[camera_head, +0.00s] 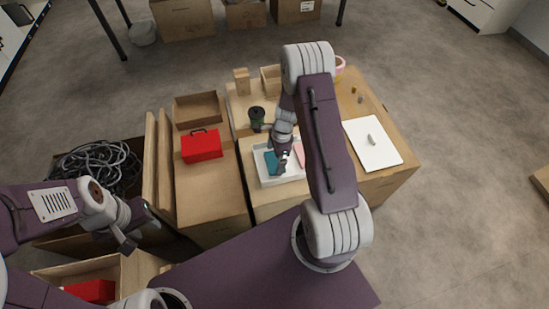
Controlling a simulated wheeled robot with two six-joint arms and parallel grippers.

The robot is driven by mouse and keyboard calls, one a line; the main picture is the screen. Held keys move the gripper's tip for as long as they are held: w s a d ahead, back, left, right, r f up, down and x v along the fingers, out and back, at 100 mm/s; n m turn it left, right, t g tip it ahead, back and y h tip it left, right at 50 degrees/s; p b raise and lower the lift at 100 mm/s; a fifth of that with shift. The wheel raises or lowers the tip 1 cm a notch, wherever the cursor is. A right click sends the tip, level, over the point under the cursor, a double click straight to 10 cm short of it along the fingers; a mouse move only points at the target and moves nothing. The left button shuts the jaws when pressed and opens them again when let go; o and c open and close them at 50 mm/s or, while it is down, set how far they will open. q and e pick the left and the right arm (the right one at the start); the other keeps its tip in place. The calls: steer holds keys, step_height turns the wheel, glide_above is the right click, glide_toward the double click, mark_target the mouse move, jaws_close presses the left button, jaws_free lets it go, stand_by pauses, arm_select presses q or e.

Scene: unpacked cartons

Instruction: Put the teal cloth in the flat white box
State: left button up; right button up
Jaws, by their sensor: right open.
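The teal cloth (271,160) lies inside the flat white box (268,182), towards its left side. The box sits on the wooden carton top in the middle. A pink item (299,153) shows in the right part of the box, partly hidden by my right arm. My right gripper (283,163) is open, pointing down right over the cloth's right part; whether it touches the cloth cannot be told. My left gripper (132,236) hangs at the lower left, away from the box; its fingers are too unclear to judge.
A red toolbox (201,147) stands left of the box, and a dark green cup (257,115) behind it. A white board (373,145) with a small object lies right. A carton of grey cables (97,165) is far left. My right arm hides part of the carton tops.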

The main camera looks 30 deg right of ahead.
step_height(320, 180, up, 10)
steer(key=d+r+p, duration=0.1)
steer(key=d+p, duration=0.1)
steer(key=p, duration=0.2)
steer(key=s+a+r+n, duration=0.5)
steer(key=s+n, duration=0.1)
steer(key=n, duration=0.4)
steer(key=s+a+r+n+h, duration=0.1)
steer(key=s+a+r+n, duration=0.3)
steer(key=n, duration=0.6)
step_height(320, 180, up, 2)
steer(key=s, duration=0.2)
steer(key=shift+s+a+t+h, duration=0.3)
steer(key=shift+s+a+t, duration=0.05)
steer(key=shift+a+t, duration=0.05)
